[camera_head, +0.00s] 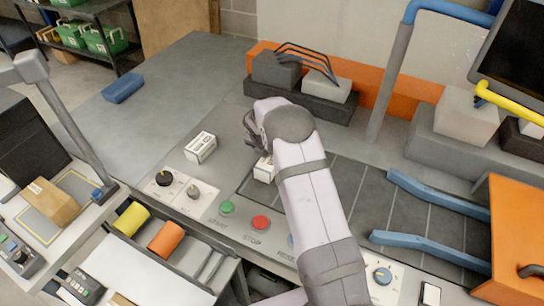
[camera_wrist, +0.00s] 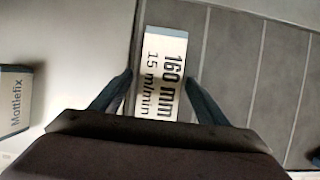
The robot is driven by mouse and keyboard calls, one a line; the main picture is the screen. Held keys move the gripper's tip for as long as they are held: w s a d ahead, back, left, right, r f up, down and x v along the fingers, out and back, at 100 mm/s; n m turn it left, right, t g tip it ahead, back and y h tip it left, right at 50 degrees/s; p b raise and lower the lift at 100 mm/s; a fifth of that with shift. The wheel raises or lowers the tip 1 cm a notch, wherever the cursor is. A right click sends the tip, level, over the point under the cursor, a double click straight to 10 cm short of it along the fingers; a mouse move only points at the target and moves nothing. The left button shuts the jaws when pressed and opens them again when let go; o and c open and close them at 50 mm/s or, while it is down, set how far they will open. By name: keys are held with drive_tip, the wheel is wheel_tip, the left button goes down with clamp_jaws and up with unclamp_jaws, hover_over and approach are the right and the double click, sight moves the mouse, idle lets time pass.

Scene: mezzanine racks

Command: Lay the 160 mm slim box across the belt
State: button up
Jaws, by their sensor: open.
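A slim white box (camera_wrist: 165,60) with a blue end, printed "160 mm 15 m/min", lies at the left end of the dark belt (camera_wrist: 230,50). Its long side runs parallel to the belt's end edge and seam lines. My gripper (camera_wrist: 159,78) is open, with one finger on each side of the box. I cannot tell whether either finger touches it. In the head view the white box (camera_head: 264,169) shows only partly beside my arm, which also covers part of the belt (camera_head: 345,190). The fingertips are not clear there.
Knobs and a green button (camera_head: 227,207) and red button (camera_head: 261,222) line the front. Blue guide rails (camera_head: 435,195) and an orange housing (camera_head: 515,235) stand right.

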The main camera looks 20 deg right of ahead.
drive_tip(key=shift+b+v, duration=1)
drive_tip(key=shift+v, duration=2.6)
drive_tip(key=shift+s+r+m, duration=0.2)
drive_tip(key=shift+s+m, duration=0.25)
drive_tip(key=shift+m, duration=0.05)
drive_tip(key=s+a+r+m+g+y, duration=0.1)
drive_tip(key=s+a+m, duration=0.2)
drive_tip(key=s+m, duration=1)
drive_tip(key=s+a+r+m+g+y, duration=0.1)
drive_tip(key=s+a+m+g+y, duration=0.1)
drive_tip(key=s+m, duration=1.1)
drive_tip(key=s+a, duration=0.1)
drive_tip(key=s, duration=0.5)
drive_tip(key=shift+s+a, duration=0.2)
drive_tip(key=shift+s, duration=0.15)
